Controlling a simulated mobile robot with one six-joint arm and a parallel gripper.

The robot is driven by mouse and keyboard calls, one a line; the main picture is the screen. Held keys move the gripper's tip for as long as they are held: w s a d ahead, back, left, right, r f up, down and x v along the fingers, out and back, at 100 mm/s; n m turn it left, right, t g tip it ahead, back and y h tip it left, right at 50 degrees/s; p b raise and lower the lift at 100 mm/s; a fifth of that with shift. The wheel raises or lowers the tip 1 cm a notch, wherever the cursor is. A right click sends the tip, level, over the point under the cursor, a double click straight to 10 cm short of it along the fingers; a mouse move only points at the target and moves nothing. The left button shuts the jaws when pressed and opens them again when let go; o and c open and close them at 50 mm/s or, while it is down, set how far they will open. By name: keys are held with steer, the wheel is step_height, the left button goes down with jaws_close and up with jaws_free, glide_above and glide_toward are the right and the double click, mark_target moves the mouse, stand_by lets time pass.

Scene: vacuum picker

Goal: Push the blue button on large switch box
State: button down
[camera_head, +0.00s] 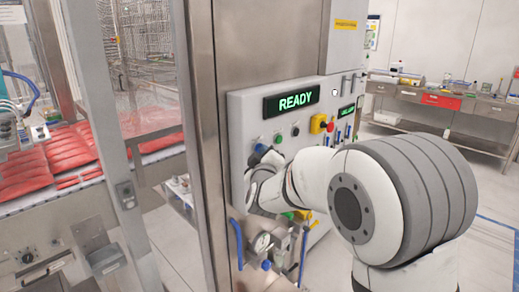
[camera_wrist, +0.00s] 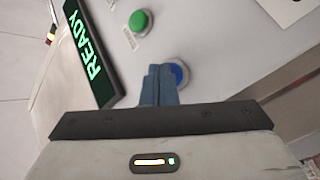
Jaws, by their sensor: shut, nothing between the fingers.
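The large switch box (camera_head: 240,115) is a pale grey panel with a green-lit READY display (camera_head: 291,100). Its blue button (camera_wrist: 180,73) shows in the wrist view just right of my fingertips, partly covered by them. In the head view the blue button (camera_head: 261,148) is small, left of the green button (camera_head: 278,139). My gripper (camera_wrist: 159,72) is shut and empty, its blue-grey fingers pointing at the panel beside the blue button. I cannot tell whether the tips touch it. In the head view my arm hides most of the gripper.
A red and yellow emergency stop (camera_head: 320,124) and more buttons sit to the right on the panel. A steel post (camera_head: 205,130) stands left. A conveyor with red packs (camera_head: 60,150) lies farther left.

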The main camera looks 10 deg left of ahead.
steer(key=shift+s+d, duration=0.1)
steer(key=shift+d, duration=0.05)
steer(key=shift+s+d+b, duration=0.35)
steer(key=shift+d+b, duration=0.1)
stand_by(0.3)
steer(key=s+d+b, duration=0.1)
steer(key=d, duration=0.1)
steer(key=s+d+b, duration=0.1)
steer(key=s+d, duration=0.1)
stand_by(0.4)
steer(key=shift+s, duration=0.1)
stand_by(0.4)
